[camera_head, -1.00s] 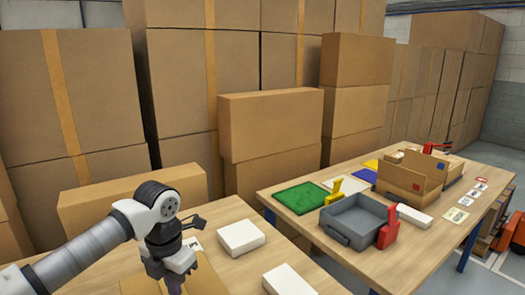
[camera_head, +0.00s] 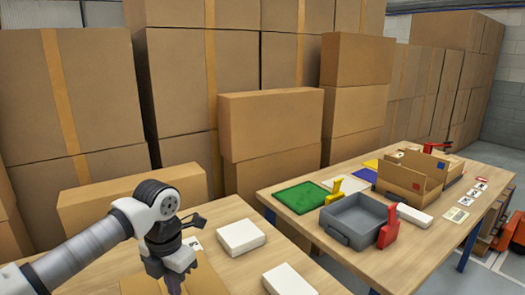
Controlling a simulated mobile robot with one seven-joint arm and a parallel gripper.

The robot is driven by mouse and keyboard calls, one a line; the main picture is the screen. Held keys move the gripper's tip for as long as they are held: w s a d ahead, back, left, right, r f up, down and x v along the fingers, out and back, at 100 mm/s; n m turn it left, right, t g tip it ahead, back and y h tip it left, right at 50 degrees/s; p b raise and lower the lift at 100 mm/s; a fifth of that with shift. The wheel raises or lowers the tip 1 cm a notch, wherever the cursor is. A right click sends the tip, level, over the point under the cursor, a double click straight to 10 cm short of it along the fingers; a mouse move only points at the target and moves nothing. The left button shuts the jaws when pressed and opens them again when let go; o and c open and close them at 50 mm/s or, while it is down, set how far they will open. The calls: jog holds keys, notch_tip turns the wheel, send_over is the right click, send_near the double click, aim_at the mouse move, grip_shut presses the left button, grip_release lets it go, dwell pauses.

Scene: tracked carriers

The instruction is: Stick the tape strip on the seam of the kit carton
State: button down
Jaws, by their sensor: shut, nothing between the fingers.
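My gripper (camera_head: 175,286) points down at the bottom edge of the head view, over a brown carton (camera_head: 206,281) on the near table. The gripper is shut and its fingertips are partly cut off by the frame edge. Only the far part of this carton shows, on both sides of the gripper; it looks like the kit carton. Its seam is hidden by the gripper or out of frame. I cannot make out the tape strip. Whether the fingertips touch the carton cannot be told.
Two white boxes (camera_head: 241,237) (camera_head: 287,280) lie on the near table (camera_head: 225,212), right of my gripper. The far table (camera_head: 352,262) holds a grey tray (camera_head: 355,218), a green mat (camera_head: 307,196) and open cartons (camera_head: 402,183). Stacked cartons (camera_head: 270,125) stand behind.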

jog(key=shift+r+p, duration=1.45)
jog(key=shift+r, duration=1.85)
jog(key=shift+f, duration=0.1)
